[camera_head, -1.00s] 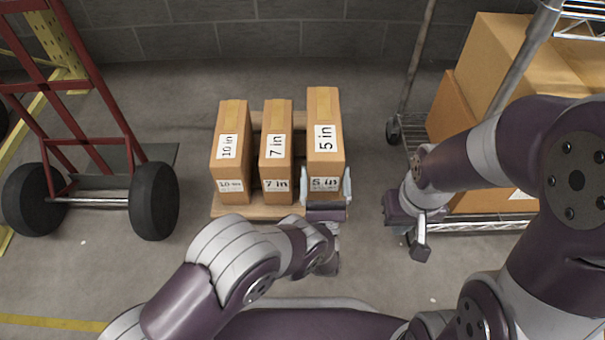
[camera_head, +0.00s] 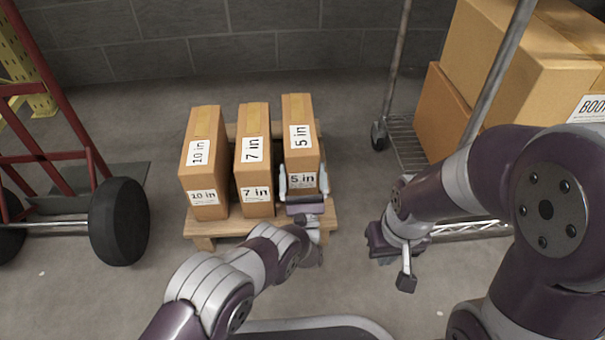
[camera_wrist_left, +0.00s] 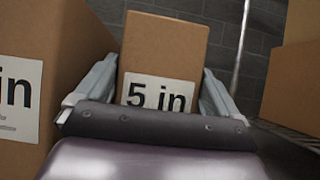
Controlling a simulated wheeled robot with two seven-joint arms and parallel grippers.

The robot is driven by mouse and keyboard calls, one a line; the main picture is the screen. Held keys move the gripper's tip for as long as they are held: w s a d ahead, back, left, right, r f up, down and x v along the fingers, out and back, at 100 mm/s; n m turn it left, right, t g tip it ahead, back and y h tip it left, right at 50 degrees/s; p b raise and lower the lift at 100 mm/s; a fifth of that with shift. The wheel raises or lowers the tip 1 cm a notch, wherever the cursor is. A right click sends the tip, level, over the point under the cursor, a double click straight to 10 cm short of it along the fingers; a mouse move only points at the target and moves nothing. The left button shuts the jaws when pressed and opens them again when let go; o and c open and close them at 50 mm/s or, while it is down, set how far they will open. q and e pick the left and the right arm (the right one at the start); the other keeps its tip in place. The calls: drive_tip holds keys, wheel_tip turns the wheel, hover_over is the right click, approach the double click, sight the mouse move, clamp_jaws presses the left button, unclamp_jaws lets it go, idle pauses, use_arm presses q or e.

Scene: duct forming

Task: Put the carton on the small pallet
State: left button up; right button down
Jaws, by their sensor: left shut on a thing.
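Three tall brown cartons stand upright side by side on a small wooden pallet (camera_head: 212,228). From left to right they are the 10 in carton (camera_head: 205,165), the 7 in carton (camera_head: 253,160) and the 5 in carton (camera_head: 299,135). My left gripper (camera_head: 302,182) is shut on the lower front of the 5 in carton, one finger on each side. The left wrist view shows the fingers beside the 5 in carton (camera_wrist_left: 165,55), with the 7 in carton (camera_wrist_left: 50,60) to the left. My right gripper (camera_head: 400,262) hangs empty to the right of the pallet; its finger gap is unclear.
A red hand truck (camera_head: 75,185) with black wheels stands left of the pallet. A wire shelf cart (camera_head: 410,140) loaded with large boxes (camera_head: 520,65) stands at the right. A grey block wall is behind. Bare floor lies around the pallet.

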use_arm(q)
drive_tip(key=o, duration=1.6)
drive_tip(key=shift+o, duration=0.2)
drive_tip(key=v, duration=1.2)
